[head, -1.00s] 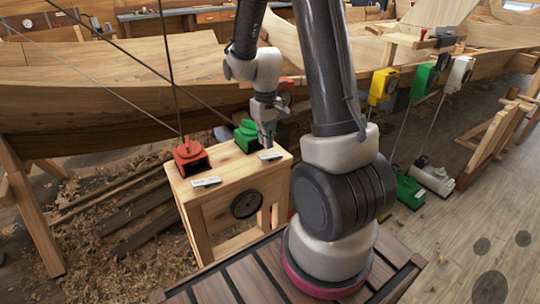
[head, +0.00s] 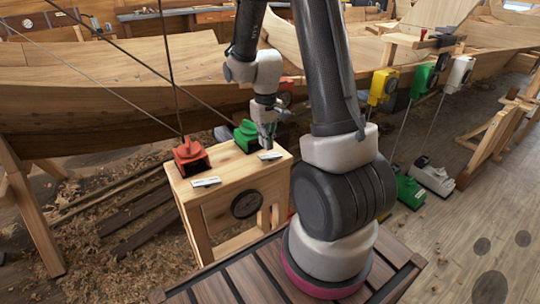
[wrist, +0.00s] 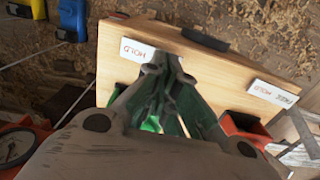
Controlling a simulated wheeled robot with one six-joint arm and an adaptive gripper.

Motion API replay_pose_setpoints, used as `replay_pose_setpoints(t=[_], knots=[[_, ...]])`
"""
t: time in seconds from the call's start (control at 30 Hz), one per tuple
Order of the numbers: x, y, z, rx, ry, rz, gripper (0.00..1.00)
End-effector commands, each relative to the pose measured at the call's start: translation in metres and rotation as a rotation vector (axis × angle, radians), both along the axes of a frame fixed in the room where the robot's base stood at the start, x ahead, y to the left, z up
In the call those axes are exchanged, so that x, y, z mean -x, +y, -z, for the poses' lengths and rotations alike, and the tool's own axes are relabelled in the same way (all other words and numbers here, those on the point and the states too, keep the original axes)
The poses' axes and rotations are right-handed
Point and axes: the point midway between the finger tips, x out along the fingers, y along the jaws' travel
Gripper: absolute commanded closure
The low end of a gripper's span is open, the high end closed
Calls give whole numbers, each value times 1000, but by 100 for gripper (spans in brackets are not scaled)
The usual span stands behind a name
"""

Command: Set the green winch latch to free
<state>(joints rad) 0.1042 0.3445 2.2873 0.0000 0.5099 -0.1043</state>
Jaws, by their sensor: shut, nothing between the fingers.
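The green winch (head: 246,135) sits on top of a wooden stand, at the back right of the red winch. My gripper (head: 268,146) points down just right of the green winch, close over the white label plate (head: 270,155) on the stand. In the wrist view my gripper (wrist: 168,58) is shut with its fingers together and empty. Green parts (wrist: 150,124) show behind its fingers. The label there (wrist: 138,50) reads HOLD upside down, and its other end is hidden by the gripper. I cannot make out the green latch or its setting.
The red winch (head: 190,158) stands at the left of the wooden stand (head: 180,190), with its own label (head: 206,182). Ropes run up from the winches. The hull (head: 100,110) lies behind. Green and white winches (head: 432,178) stand on the floor at right.

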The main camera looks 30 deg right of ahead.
Motion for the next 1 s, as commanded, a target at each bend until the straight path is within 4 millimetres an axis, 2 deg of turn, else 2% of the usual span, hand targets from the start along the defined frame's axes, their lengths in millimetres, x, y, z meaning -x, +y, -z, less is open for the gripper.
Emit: replay_pose_setpoints(t=[1.0], knots=[[0, 0, 8, 0, 0, 0, 100]])
